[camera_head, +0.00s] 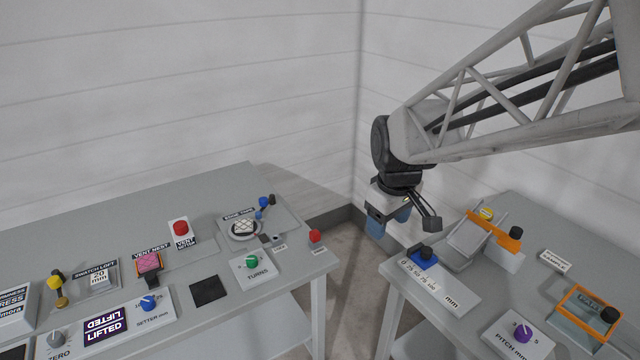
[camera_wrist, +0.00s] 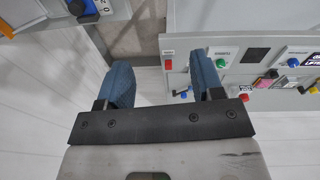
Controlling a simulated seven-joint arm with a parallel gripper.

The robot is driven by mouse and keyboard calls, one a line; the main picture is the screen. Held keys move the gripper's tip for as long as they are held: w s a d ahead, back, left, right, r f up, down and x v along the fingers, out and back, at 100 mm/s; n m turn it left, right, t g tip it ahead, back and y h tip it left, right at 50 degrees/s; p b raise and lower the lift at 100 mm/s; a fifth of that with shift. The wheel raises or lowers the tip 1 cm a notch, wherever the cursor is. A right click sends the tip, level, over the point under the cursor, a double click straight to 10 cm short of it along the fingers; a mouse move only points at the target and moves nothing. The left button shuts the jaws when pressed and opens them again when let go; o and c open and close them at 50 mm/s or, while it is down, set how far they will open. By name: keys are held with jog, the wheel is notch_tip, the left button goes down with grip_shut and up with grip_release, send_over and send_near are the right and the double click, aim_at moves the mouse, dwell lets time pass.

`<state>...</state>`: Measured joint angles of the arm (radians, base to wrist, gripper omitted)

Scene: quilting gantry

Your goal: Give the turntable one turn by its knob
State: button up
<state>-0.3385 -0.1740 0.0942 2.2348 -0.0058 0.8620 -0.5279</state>
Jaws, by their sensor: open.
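The turntable (camera_head: 244,230) is a small pale round plate with a white patterned piece on it, at the back right of the left table in the head view. Blue knobs (camera_head: 261,208) stand at its far right edge; I cannot tell for sure which one is its knob. My gripper (camera_head: 388,224) hangs over the gap between the two tables, to the right of the turntable and well apart from it. Its two blue fingers are spread with nothing between them, as the wrist view (camera_wrist: 162,82) shows. There the turntable is mostly hidden behind a finger.
A green TURNS knob (camera_head: 252,262), a red corner knob (camera_head: 315,236) and a red vent button (camera_head: 181,228) stand near the turntable. The right table holds a blue slider block (camera_head: 424,259) with a black knob and an orange-barred fixture (camera_head: 495,224). The gap between the tables is open.

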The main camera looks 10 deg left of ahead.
jog(key=w+a+f+n, duration=0.3)
jog(key=w+a+f, duration=0.1)
jog(key=a, duration=0.5)
jog(key=w+a+f+n, duration=0.3)
jog(key=a+f, duration=0.1)
jog(key=a, duration=0.4)
jog(key=n+g, duration=0.1)
jog(key=n, duration=0.5)
send_over(251, 259)
notch_tip(251, 259, down, 11)
jog(key=shift+f, duration=0.15)
jog(key=shift+a+f, duration=0.1)
jog(key=shift+a, duration=0.05)
jog(key=shift+f, duration=0.1)
jog(key=shift+f, duration=3.8)
jog(key=c, duration=0.9)
